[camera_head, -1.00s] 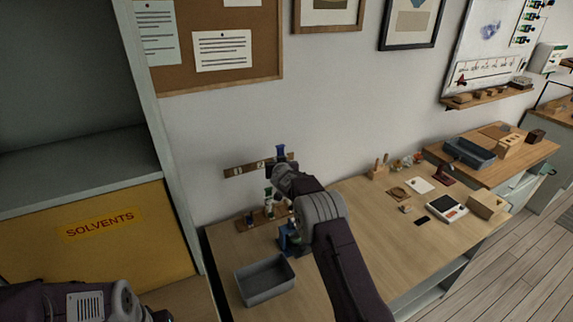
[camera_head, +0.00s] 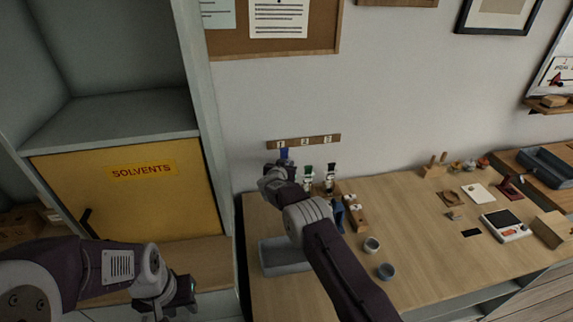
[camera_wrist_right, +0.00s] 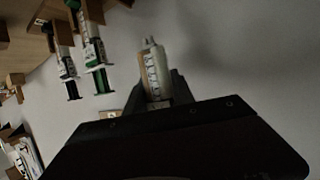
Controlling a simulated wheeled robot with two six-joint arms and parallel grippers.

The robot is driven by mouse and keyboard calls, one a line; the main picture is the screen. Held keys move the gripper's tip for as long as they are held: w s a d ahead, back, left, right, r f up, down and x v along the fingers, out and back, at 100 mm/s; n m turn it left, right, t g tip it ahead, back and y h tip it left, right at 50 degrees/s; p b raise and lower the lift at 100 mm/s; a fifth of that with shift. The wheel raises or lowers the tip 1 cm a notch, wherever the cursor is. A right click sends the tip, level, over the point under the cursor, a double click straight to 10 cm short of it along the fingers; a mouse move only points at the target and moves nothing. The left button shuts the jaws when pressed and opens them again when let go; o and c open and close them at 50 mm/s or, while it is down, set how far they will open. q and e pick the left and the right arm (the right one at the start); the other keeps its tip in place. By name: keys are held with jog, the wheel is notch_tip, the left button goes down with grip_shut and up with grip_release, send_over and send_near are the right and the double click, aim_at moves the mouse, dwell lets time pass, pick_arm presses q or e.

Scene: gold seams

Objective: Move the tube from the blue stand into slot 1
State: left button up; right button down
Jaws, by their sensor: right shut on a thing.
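My right gripper (camera_head: 272,180) is shut on the blue-capped tube (camera_head: 284,154) and holds it at the left end of the wall rack area, below the label 1. The right wrist view shows the held tube (camera_wrist_right: 153,72) with a pale label between the jaws. A green-capped tube (camera_head: 308,177) and a black-capped tube (camera_head: 331,177) stand to its right under labels 2 and 3. My arm hides slot 1, so I cannot tell whether the tube touches it. The blue stand (camera_head: 338,215) is partly behind my right arm. My left gripper (camera_head: 180,308) is low at left; its jaws are unclear.
The label strip (camera_head: 303,143) is on the wall. A grey tray (camera_head: 280,262) lies on the bench at left of my right arm. The yellow solvents cabinet (camera_head: 135,195) stands at left.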

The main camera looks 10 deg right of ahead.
jog(key=shift+w+f+b, duration=0.1)
jog(key=shift+f+b, duration=1.4)
jog(key=shift+f, duration=0.55)
jog(key=shift+f, duration=0.25)
jog(key=shift+f+b, duration=2.1)
jog(key=shift+f, duration=0.05)
dwell(1.0)
jog(key=c, duration=1)
grip_release()
jog(key=shift+f, duration=0.2)
jog(key=shift+o, duration=0.6)
